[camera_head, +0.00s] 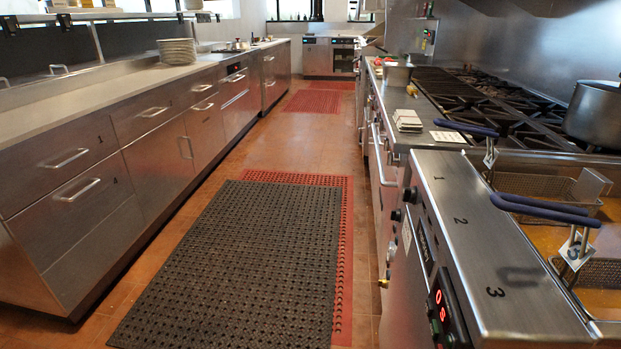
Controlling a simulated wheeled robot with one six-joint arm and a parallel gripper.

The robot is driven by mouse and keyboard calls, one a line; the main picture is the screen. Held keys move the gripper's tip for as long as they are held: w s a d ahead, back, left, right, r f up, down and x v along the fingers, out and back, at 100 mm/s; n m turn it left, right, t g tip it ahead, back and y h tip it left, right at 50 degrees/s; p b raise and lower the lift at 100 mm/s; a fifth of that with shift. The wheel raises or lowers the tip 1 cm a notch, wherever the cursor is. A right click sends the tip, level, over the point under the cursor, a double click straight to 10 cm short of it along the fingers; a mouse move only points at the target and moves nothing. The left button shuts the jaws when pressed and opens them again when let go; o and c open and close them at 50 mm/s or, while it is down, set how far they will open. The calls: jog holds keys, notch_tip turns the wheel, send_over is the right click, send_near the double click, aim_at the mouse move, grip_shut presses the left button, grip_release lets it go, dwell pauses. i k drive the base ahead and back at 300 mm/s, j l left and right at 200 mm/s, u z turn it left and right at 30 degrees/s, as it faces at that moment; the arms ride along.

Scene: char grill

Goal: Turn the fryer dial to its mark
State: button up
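The fryer (466,230) stands at the lower right, with a steel top marked 1, 2 and 3. Small black knobs (410,195) and (396,215), seen edge-on, sit on its front. A black control panel (446,312) with red lit digits and green buttons is nearer me on the same front. I cannot tell which control is the dial, and no mark for it is readable from this angle. My gripper is not in view.
Fryer baskets (535,187) with blue handles (545,210) reach over the fryer's edge. A burner range (490,105) with a pot (596,112) lies beyond. Steel drawers (70,175) line the left. A black mat (240,260) covers the open aisle.

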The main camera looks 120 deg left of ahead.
aim_at(410, 194)
jog(key=u, duration=3.2)
jog(key=i+j, duration=0.1)
jog(key=j, duration=1.25)
